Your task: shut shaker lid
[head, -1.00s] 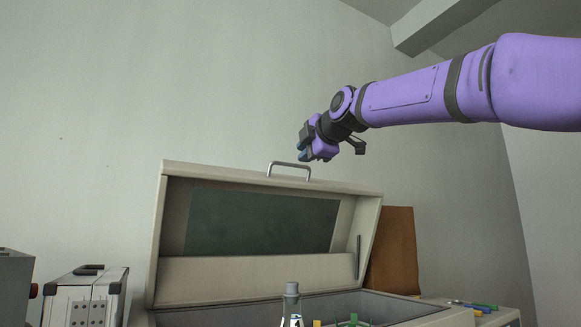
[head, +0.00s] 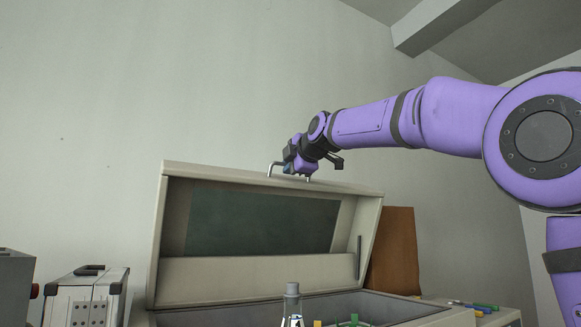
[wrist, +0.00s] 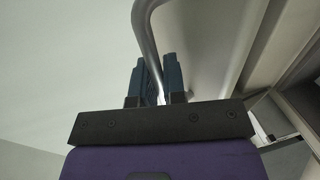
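The shaker (head: 389,309) is a pale box whose lid (head: 300,264) stands raised, tilted back, with a dark green panel on its inner side. A metal bar handle (head: 269,170) sits on the lid's upper edge. My gripper (head: 289,168) is at this handle, covering its middle and part of its right side. In the wrist view, the two blue-grey fingers (wrist: 159,80) lie close on either side of the handle's bar (wrist: 143,30), with little gap, and look shut on it. The fingertips' exact contact is partly hidden.
A flask (head: 292,303) and coloured pieces show at the shaker's opening. A silver case (head: 85,300) and a grey device (head: 15,288) stand at the left. A brown board (head: 396,250) stands behind right. Pens (head: 475,306) lie at the right.

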